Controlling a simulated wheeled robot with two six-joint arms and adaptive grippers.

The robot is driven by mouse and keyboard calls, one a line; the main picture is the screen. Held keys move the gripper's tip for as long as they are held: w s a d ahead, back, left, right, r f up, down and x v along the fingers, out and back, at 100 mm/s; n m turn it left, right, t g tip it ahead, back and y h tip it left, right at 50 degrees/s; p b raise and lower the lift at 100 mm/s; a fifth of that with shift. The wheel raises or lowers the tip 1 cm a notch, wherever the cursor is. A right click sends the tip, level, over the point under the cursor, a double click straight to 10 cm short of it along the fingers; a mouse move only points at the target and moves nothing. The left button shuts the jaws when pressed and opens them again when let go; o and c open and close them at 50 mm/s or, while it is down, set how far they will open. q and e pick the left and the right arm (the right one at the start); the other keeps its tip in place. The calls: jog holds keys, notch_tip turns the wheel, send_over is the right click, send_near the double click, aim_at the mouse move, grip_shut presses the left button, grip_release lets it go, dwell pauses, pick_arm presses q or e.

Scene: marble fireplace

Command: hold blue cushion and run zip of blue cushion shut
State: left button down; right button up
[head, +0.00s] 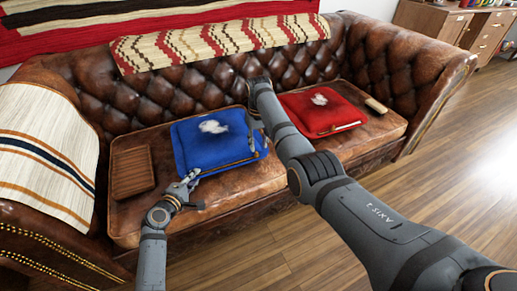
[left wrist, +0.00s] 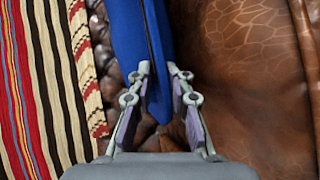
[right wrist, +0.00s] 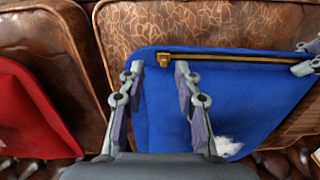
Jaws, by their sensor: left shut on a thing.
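The blue cushion (head: 190,140) lies on the sofa seat with a white tuft on top. Its zip (head: 235,163) runs along the front edge; in the right wrist view it is a gold strip (right wrist: 240,58) with a thicker slider (right wrist: 164,60) at its left end. My left gripper (head: 189,180) is shut on the cushion's front left corner; the blue fabric (left wrist: 128,35) passes between its fingers (left wrist: 159,70). My right gripper (right wrist: 160,66) is open, its fingertips either side of the slider, apparently not gripping it. In the head view my right arm partly hides that gripper.
A red cushion (head: 300,112) with a white tuft lies right of the blue one. A small tan block (head: 376,105) is at the seat's right. A brown slatted wooden piece (head: 132,170) lies at the left. Striped throws (head: 40,150) cover the sofa's left arm and back.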

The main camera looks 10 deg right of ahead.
aim_at(258, 155)
pick_arm(q)
jog(key=shift+f, duration=0.1)
pick_arm(e)
notch_tip(258, 155, up, 9)
jog(key=shift+f, duration=0.2)
pick_arm(q)
jog(key=c, duration=1.1)
grip_release()
jog(key=shift+c, duration=0.2)
